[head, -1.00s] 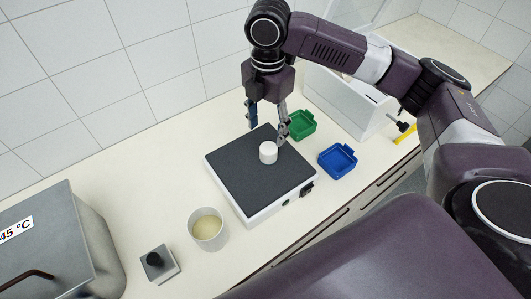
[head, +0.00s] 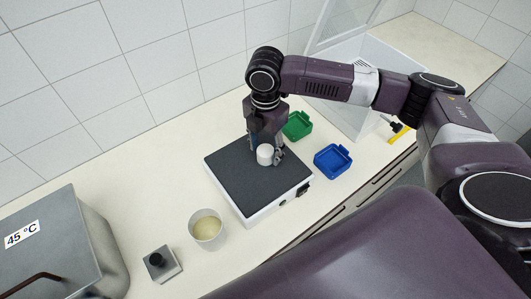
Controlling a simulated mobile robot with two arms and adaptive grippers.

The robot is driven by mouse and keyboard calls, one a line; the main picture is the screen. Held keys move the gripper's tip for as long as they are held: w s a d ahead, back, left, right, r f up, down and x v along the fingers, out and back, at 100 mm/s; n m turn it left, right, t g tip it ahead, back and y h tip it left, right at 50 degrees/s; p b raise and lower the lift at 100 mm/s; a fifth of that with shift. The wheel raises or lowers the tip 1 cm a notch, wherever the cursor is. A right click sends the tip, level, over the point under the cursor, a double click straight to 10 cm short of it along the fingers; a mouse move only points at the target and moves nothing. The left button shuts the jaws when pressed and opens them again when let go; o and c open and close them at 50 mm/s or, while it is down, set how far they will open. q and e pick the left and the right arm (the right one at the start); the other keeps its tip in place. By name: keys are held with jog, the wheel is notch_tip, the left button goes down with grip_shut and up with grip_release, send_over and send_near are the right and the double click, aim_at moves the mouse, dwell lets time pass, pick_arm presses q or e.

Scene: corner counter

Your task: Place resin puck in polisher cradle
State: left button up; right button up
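The resin puck appears to be the small white cylinder (head: 265,155), standing upright on the dark top of a flat white-sided device (head: 235,180). My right gripper (head: 266,153) points down at the puck, with one finger close to its right side and the other partly hidden at its back left. I cannot tell whether the fingers press on it. The puck still rests on the dark top. The polisher cradle cannot be clearly made out; a white box (head: 360,95) with a raised clear lid stands at the back right. My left gripper is not in view.
A green tray (head: 297,125) and a blue tray (head: 333,161) lie right of the device. A tiled wall is behind.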

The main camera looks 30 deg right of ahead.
jog(key=c, duration=1.1)
jog(key=shift+r, duration=0.5)
notch_tip(320, 180, up, 12)
jog(key=b, duration=0.3)
notch_tip(320, 180, up, 7)
send_over(265, 150)
